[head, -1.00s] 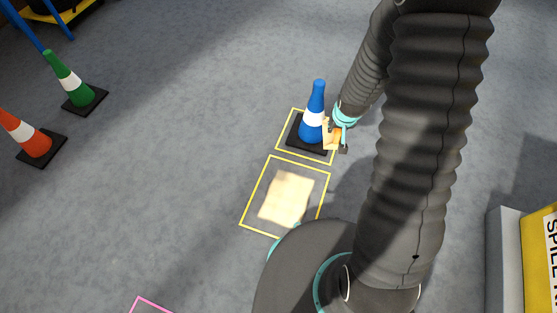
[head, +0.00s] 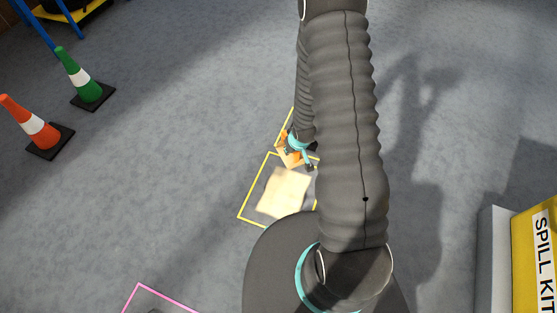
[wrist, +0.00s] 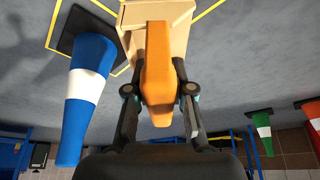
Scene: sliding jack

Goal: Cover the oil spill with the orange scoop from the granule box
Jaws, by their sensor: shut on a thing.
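My gripper (head: 300,150) is shut on the orange scoop (wrist: 157,75), gripping its handle; in the wrist view my gripper (wrist: 158,92) has a finger on each side of it. A pale tan, box-like part (wrist: 187,22) shows at the scoop's far end; I cannot tell whether it is pan or granules. In the head view the scoop (head: 290,158) is above the upper edge of a pale sandy patch (head: 284,192). That patch lies inside a yellow floor outline (head: 252,190). No dark oil shows there. I cannot identify the granule box.
A blue cone (wrist: 85,95) stands on a black base in the wrist view; my arm hides it in the head view. Green (head: 85,77) and orange (head: 33,126) cones stand at left. A yellow spill kit bin (head: 537,250) is at right. A pink outline (head: 160,294) is at lower left.

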